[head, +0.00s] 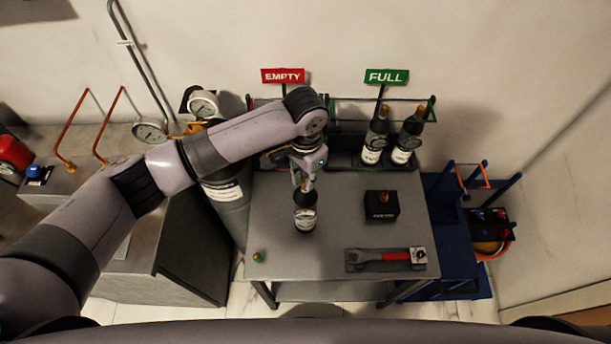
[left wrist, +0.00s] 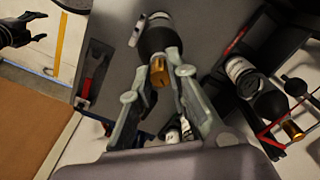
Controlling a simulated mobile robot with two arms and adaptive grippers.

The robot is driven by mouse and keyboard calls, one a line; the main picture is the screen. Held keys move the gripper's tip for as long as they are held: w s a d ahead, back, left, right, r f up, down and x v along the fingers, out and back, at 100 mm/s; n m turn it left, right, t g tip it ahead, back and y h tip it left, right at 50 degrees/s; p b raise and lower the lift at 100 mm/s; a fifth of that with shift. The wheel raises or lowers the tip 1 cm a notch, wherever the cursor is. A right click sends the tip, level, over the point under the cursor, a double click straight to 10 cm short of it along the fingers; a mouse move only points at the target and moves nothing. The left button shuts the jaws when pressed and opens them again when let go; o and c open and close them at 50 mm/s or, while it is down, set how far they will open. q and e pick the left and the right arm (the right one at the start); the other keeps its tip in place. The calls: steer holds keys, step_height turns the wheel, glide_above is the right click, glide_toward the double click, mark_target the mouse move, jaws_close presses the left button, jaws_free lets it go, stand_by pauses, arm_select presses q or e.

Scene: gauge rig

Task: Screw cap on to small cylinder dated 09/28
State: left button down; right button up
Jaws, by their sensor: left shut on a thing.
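The small dark cylinder (head: 305,218) with a white label stands upright on the grey table, its date too small to read. My left gripper (head: 306,182) is directly above it, pointing down. In the left wrist view the fingers of the left gripper (left wrist: 160,62) are closed around a gold-coloured cap (left wrist: 158,72) at the top of the dark cylinder (left wrist: 157,38). I cannot tell whether the cap is seated on the neck. My right gripper (left wrist: 42,27) shows at the upper left of the left wrist view, apart from the table, with its black fingers spread and empty.
Two more gold-topped cylinders (head: 375,140) stand in the rack under the green FULL sign (head: 386,76). A black box (head: 382,207) and a red-handled wrench (head: 385,258) are right of the cylinder. A small brass-and-green part (head: 258,257) lies at the table's front left.

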arm_select(q)
steer(key=m, duration=0.4)
steer(key=shift+s+f, duration=0.1)
steer(key=shift+f, duration=0.05)
steer(key=shift+m, duration=0.6)
steer(key=shift+m, duration=1.4)
steer(key=c, duration=1.7)
jaws_free()
steer(key=shift+o, duration=0.2)
steer(key=o, duration=0.5)
steer(key=shift+o, duration=0.2)
steer(key=shift+r, duration=0.2)
